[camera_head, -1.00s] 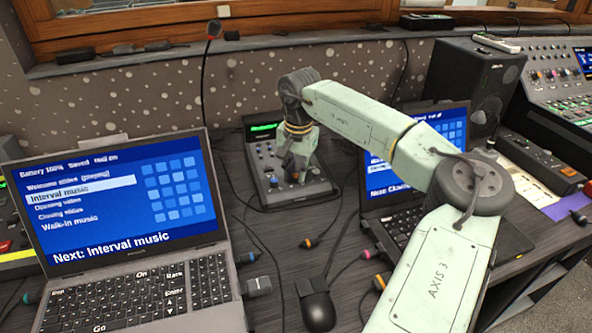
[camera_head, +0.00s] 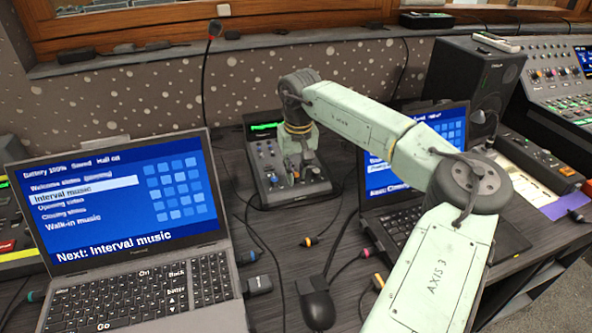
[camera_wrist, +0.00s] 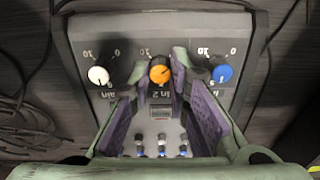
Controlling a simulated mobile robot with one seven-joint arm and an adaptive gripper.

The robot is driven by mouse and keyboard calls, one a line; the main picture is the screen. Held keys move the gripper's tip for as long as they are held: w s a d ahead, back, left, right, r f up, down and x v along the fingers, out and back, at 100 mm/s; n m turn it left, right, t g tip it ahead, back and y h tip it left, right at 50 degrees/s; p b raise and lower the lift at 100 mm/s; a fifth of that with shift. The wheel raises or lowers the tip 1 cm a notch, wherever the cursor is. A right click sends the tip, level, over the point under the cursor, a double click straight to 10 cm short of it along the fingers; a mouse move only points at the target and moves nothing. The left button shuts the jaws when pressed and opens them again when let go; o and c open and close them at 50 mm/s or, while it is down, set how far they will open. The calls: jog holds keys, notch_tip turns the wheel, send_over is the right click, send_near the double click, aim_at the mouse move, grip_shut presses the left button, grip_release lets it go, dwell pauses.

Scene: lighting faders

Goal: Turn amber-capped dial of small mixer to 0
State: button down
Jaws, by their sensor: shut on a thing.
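The small mixer (camera_head: 262,192) stands on the desk between the two laptops, with a green-lit display at its back. In the wrist view its amber-capped dial (camera_wrist: 160,70) sits in the middle of a row of three dials. My gripper (camera_wrist: 161,66) is shut on the amber dial, one purple-padded finger on each side. A dark mark on the cap seems to point to the right. A 10 shows at the dial's upper left; its right side of the scale is partly hidden by a finger.
A white-capped dial (camera_wrist: 98,75) lies left of the amber one and a blue-capped dial (camera_wrist: 222,73) right, close to my fingers. Small knobs (camera_wrist: 161,151) sit below. Laptops (camera_head: 125,200) (camera_head: 400,215) flank the mixer; cables and a mouse (camera_head: 318,310) lie in front.

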dwell(0.4)
jog(key=c, duration=1.5)
grip_release()
jog(key=r, duration=0.8)
jog(key=s+r, duration=0.1)
jog(key=r, duration=0.3)
jog(key=shift+s+d, duration=0.1)
jog(key=shift+d, duration=0.05)
